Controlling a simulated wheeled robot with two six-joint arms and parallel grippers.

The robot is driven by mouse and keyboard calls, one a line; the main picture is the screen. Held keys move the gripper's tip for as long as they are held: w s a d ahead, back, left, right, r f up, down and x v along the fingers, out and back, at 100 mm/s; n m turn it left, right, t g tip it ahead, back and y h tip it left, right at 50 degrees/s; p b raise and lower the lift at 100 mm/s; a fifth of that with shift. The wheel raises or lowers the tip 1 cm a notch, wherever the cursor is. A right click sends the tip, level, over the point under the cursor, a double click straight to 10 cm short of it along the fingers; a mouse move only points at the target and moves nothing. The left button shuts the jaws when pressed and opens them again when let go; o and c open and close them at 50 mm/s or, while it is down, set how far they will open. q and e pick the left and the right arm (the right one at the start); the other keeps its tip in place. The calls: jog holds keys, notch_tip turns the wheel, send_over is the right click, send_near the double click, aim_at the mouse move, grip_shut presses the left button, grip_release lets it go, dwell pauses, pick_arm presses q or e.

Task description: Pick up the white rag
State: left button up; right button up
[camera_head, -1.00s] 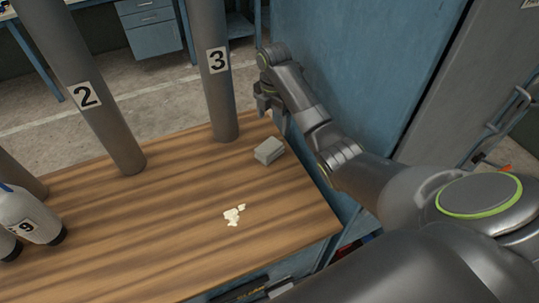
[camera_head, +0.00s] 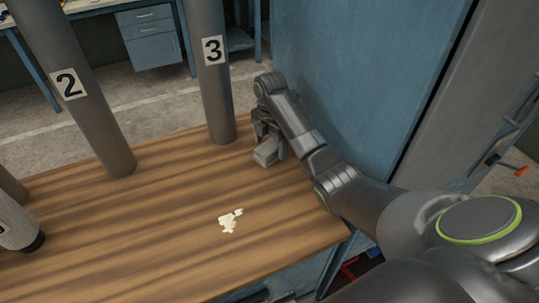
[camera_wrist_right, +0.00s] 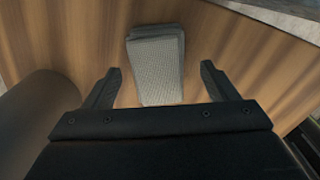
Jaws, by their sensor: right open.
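The rag (camera_head: 267,152) is a light grey-white folded block on the wooden table, near the back right edge. In the right wrist view the rag (camera_wrist_right: 156,66) shows a dimpled top and lies ahead of the fingertips, roughly midway between them. My right gripper (camera_head: 262,138) is open and just above and behind the rag in the head view; it partly covers it. In the right wrist view both fingers of the right gripper (camera_wrist_right: 160,82) are spread apart with nothing between their pads. My left gripper is not in view.
Grey pillars marked 2 (camera_head: 85,100) and 3 (camera_head: 215,80) rise at the table's back; pillar 3 is close to my right gripper. Pale crumbs (camera_head: 230,221) lie on the wooden table (camera_head: 130,235). A blue cabinet (camera_head: 370,80) stands behind my right arm.

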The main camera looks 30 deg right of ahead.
aim_at(269, 146)
jog(key=shift+a+f, duration=0.1)
jog(key=shift+f, duration=1.25)
jog(key=c, duration=1.1)
jog(key=shift+r, duration=0.15)
jog(key=shift+w+r, duration=0.1)
jog(key=shift+r, duration=0.25)
notch_tip(269, 146, up, 3)
jog(key=shift+r, duration=0.15)
notch_tip(269, 146, up, 4)
jog(key=p, duration=0.3)
jog(key=shift+r+p, duration=0.9)
jog(key=shift+p, duration=0.05)
